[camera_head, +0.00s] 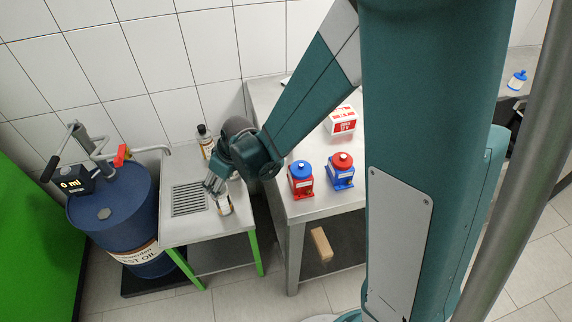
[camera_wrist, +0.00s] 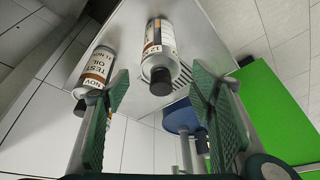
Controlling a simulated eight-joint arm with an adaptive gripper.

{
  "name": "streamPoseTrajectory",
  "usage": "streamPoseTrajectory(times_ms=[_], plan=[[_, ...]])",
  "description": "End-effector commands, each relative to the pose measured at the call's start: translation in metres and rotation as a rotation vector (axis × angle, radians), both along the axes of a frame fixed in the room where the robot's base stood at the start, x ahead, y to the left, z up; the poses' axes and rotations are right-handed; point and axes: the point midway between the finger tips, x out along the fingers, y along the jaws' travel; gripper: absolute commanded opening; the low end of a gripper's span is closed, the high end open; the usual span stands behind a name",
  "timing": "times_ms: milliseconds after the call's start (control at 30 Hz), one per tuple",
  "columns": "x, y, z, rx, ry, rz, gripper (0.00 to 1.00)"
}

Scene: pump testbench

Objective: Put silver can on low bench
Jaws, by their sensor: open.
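A silver can (camera_head: 223,204) with a black cap stands upright on the low bench (camera_head: 197,237), near its front right corner. My gripper (camera_head: 214,184) is open just above and beside it. In the wrist view the can (camera_wrist: 163,38) lies beyond and between the spread fingertips (camera_wrist: 158,86), with its cap towards me. No finger clearly touches it. A second, similar can (camera_head: 205,140) with a brown label stands at the back of the low bench, and it also shows in the wrist view (camera_wrist: 97,65), left of the first.
A blue oil drum (camera_head: 112,215) with a pump stands left of the low bench, its spout (camera_head: 150,150) reaching over the bench. A grille (camera_head: 188,198) is set into the bench top. The taller table (camera_head: 310,209) at right carries a red pot (camera_head: 300,182) and a blue pot (camera_head: 341,174).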

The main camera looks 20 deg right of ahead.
Motion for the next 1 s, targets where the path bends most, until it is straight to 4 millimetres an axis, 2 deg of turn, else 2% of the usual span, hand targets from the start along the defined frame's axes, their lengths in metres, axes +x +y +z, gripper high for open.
streamPoseTrajectory(times_ms=[267,600,1000], plan=[[-0.002,-0.012,0.016,0.000,-0.007,-0.033,0.55],[-0.013,-0.053,0.067,0.006,-0.032,-0.139,0.55],[-0.038,-0.107,0.125,0.013,-0.067,-0.278,0.55]])
